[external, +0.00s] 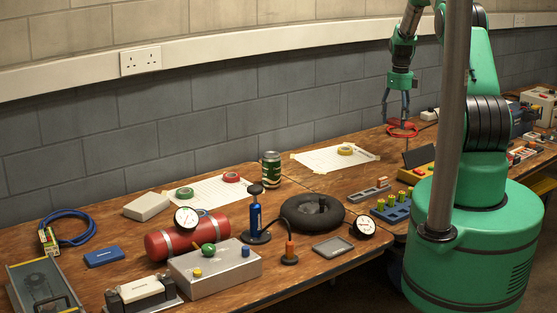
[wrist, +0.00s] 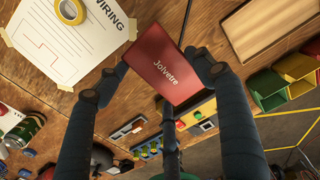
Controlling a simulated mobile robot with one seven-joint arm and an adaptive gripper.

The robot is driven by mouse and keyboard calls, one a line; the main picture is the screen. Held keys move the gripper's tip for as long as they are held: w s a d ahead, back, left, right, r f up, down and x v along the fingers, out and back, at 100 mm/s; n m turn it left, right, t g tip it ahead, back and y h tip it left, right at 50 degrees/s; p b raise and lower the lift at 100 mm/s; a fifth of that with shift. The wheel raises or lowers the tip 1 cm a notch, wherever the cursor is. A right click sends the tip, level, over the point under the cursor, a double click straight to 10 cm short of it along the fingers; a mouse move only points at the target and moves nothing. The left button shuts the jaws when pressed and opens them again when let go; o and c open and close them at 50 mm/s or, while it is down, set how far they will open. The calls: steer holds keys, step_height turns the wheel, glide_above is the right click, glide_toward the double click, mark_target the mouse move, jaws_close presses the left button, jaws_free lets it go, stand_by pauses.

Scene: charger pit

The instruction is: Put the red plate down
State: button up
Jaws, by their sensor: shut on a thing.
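The red plate (wrist: 165,65) is a flat rectangle with the word "Jolvetre" on it, seen in the wrist view between my two fingers.
A paper sheet (external: 325,160) with yellow tape (external: 345,150) lies left of my gripper. A yellow-and-red box (external: 417,172) and a blue holder with green cylinders (external: 391,208) stand nearer. A wooden tray (wrist: 265,30) and coloured bins (wrist: 270,88) are at the right.

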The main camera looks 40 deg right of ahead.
mark_target(406, 123)
steer(key=shift+s+d+f, duration=0.2)
steer(key=shift+s+d, duration=0.85)
steer(key=shift+d, duration=0.15)
step_height(406, 123, down, 9)
steer(key=shift+w+a+f, duration=0.1)
steer(key=shift+w+f, duration=0.05)
steer(key=w+d, duration=0.3)
steer(key=w, duration=0.1)
steer(key=w+d+f+b, duration=0.1)
steer(key=w+d, duration=0.2)
steer(key=w, duration=0.1)
steer(key=w+d, duration=0.3)
steer(key=w, duration=0.1)
steer(key=shift+w+d+f+b, duration=0.1)
steer(key=shift+w+f+b, duration=0.15)
steer(key=shift+b, duration=0.1)
steer(key=shift+w+d, duration=0.15)
steer(key=shift+w, duration=0.05)
steer(key=shift+f+b, duration=0.35)
steer(key=shift+f, duration=1.4)
steer(key=shift+f, duration=0.1)
